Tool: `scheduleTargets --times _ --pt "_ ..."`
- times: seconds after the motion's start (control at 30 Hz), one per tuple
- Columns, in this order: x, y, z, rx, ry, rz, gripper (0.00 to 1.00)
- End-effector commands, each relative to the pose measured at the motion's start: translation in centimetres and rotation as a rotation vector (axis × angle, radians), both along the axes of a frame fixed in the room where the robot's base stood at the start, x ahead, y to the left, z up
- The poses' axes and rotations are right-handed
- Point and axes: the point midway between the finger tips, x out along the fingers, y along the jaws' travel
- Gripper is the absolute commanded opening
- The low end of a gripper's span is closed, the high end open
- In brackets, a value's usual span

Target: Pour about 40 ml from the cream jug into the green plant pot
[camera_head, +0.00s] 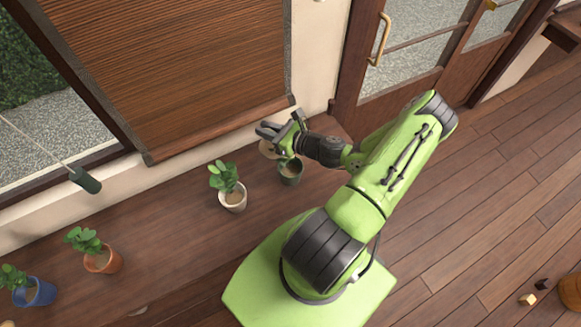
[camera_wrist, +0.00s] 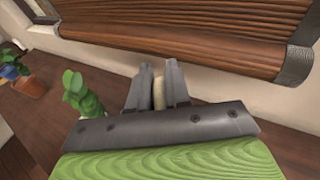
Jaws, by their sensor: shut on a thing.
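My gripper (camera_head: 268,131) is at the wall end of the wooden ledge, shut on the cream jug (camera_head: 267,149). Most of the jug is hidden by the gripper in the head view. In the wrist view a pale strip of the jug (camera_wrist: 158,94) shows between the two fingers (camera_wrist: 157,88).
A white pot with a plant (camera_head: 233,203) stands left of the green pot. A terracotta pot (camera_head: 103,264) and a blue pot (camera_head: 40,294) stand farther left. A wooden blind (camera_head: 190,70) hangs close behind the gripper. The ledge between the white and terracotta pots is clear.

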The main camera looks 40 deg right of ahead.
Motion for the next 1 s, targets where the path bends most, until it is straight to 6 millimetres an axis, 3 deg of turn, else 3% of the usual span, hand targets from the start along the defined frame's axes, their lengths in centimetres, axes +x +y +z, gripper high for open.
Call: scheduleTargets --times 1.0 --pt "0.03 0.13 -0.41 0.017 -0.063 -0.001 0.0"
